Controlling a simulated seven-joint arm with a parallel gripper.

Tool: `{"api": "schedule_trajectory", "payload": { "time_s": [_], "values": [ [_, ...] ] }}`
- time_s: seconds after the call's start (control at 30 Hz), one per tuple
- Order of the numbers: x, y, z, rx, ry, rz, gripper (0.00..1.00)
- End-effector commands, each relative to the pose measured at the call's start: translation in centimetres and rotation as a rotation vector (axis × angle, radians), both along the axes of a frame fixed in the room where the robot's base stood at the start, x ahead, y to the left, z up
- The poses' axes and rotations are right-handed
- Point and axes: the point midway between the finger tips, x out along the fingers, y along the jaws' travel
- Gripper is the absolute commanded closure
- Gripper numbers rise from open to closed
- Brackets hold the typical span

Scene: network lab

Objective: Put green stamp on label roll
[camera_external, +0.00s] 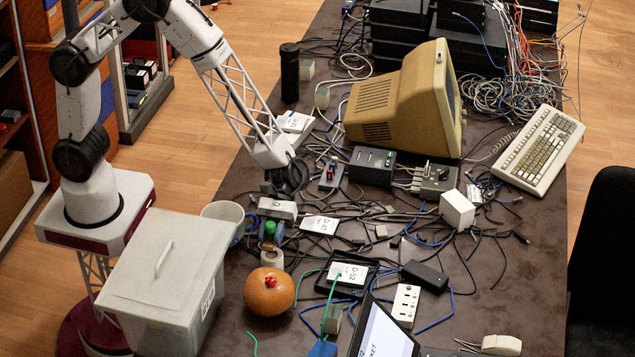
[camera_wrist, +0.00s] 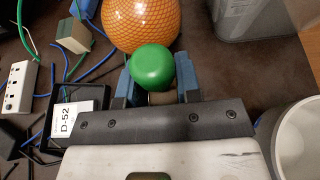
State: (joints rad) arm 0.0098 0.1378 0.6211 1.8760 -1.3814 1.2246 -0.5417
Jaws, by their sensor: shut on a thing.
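The green stamp (camera_wrist: 153,68) has a rounded green knob and sits between the blue fingers of my gripper (camera_wrist: 158,92), which is shut on it. In the external view the green stamp (camera_external: 270,228) shows between the fingers of my gripper (camera_external: 268,240), which points down over the table. A pale, short round piece (camera_external: 271,261) shows just below the fingers; it may be the label roll or the stamp's lower part, and I cannot tell whether it touches the table. No other label roll is clearly recognisable.
A grey lidded bin (camera_external: 150,290) and a white bucket (camera_external: 224,212) are to the left. A black tray with a D-52 card (camera_external: 348,272) and tangled cables lie to the right.

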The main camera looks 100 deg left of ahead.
Motion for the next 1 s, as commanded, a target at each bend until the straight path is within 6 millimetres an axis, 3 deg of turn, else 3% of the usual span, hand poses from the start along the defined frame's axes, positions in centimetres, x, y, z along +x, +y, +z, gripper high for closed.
{"api": "schedule_trajectory", "payload": {
  "time_s": [0.3,0.77,0.8,0.93,1.0],
  "values": [
    [0.0,0.0,-2.9,0.0,0.0,-0.001,0.93],
    [0.0,0.0,-3.4,0.0,0.0,0.0,0.93],
    [0.0,0.0,-3.4,0.0,0.0,0.0,0.66],
    [0.0,0.0,-3.4,0.0,0.0,0.0,0.46],
    [0.0,0.0,-3.4,0.0,0.0,0.0,0.43]
  ]
}}
